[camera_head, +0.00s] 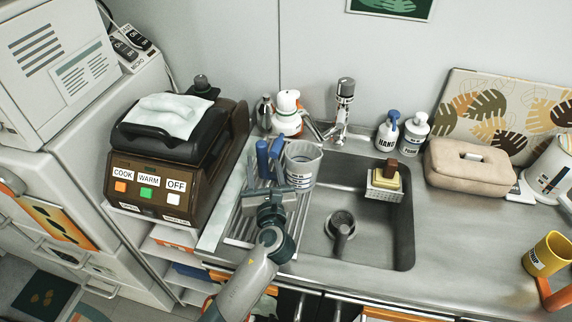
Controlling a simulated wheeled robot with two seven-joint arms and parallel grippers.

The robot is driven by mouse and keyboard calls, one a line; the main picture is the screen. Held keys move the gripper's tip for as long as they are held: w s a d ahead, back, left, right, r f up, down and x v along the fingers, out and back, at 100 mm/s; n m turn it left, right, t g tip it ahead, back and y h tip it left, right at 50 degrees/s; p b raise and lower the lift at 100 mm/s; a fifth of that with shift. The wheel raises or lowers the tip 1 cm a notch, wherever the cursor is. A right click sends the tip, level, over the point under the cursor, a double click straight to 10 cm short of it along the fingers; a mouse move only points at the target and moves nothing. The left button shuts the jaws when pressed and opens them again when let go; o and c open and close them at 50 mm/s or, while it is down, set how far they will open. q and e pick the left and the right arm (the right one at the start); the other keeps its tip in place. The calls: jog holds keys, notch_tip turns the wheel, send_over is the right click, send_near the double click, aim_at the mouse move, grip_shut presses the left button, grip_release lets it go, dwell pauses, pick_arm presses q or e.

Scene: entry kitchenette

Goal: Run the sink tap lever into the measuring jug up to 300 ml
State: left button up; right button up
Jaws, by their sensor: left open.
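The grey measuring jug (302,164) stands upright at the left edge of the sink, by the ribbed drainboard (240,224). Its scale and contents cannot be read from here. The chrome tap (341,122) rises behind the sink, with its lever (346,88) on top. I see no clear water stream. My left gripper (269,159) is open, its blue fingers just left of the jug; whether they touch it I cannot tell.
Soap bottles (387,131), a beige box (468,168) and a yellow cup (549,254) stand right. A brown cooker (160,174) stands left; a white-orange bottle (287,114) is behind the jug.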

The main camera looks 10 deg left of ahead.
pick_arm(q)
jog(key=shift+w+a, duration=0.15)
jog(key=shift+w, duration=0.2)
jog(key=shift+c, duration=0.3)
grip_shut()
jog(key=shift+r, duration=0.15)
